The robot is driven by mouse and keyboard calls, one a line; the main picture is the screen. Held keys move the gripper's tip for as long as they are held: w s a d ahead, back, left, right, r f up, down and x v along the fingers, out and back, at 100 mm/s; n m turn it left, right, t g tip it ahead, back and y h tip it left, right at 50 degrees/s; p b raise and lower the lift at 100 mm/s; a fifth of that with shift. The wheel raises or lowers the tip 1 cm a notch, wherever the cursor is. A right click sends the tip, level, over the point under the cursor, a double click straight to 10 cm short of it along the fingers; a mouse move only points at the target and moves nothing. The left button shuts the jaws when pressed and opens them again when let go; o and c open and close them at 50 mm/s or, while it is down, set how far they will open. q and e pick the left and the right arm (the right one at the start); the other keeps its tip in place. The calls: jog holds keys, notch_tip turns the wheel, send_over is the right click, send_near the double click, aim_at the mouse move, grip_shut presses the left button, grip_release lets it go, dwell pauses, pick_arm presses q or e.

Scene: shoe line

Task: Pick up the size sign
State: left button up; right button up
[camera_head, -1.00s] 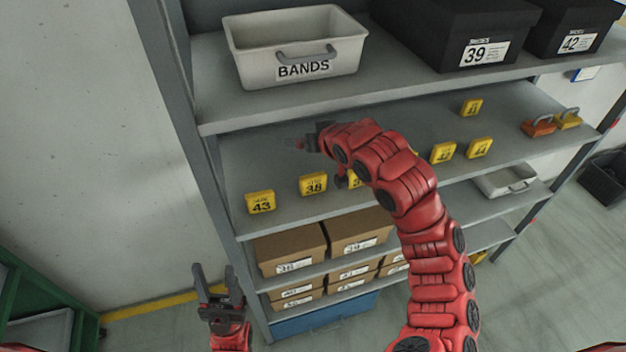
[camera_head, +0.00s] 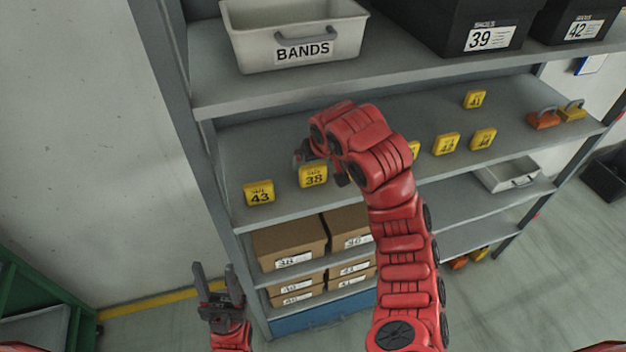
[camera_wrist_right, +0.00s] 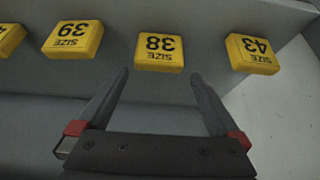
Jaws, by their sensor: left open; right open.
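Yellow size signs stand on the second shelf. Sign 43 (camera_head: 259,193) is at the left and sign 38 (camera_head: 313,176) is beside it. In the right wrist view, sign 38 (camera_wrist_right: 159,52) lies ahead of and between the open fingers of my right gripper (camera_wrist_right: 160,85), apart from them. Sign 39 (camera_wrist_right: 73,39) and sign 43 (camera_wrist_right: 251,54) flank it there. In the head view my right gripper is behind sign 38 and mostly hidden by my arm. My left gripper (camera_head: 213,283) is open and empty, low in front of the shelf's left end.
Further signs (camera_head: 446,144) stand to the right on the shelf, with orange and yellow padlock-like items (camera_head: 543,118) near its end. Above are a BANDS bin (camera_head: 295,35) and black shoe boxes (camera_head: 484,25).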

aim_at(313, 166)
jog(key=shift+b+x, duration=0.55)
jog(key=shift+x, duration=1)
jog(key=shift+w+f, duration=0.2)
jog(key=shift+f, duration=0.2)
jog(key=p+x, duration=0.2)
jog(key=x, duration=0.1)
jog(key=shift+w, duration=0.1)
jog(key=shift+w+f, duration=0.2)
jog(key=shift+f, duration=0.25)
jog(key=c, duration=1.3)
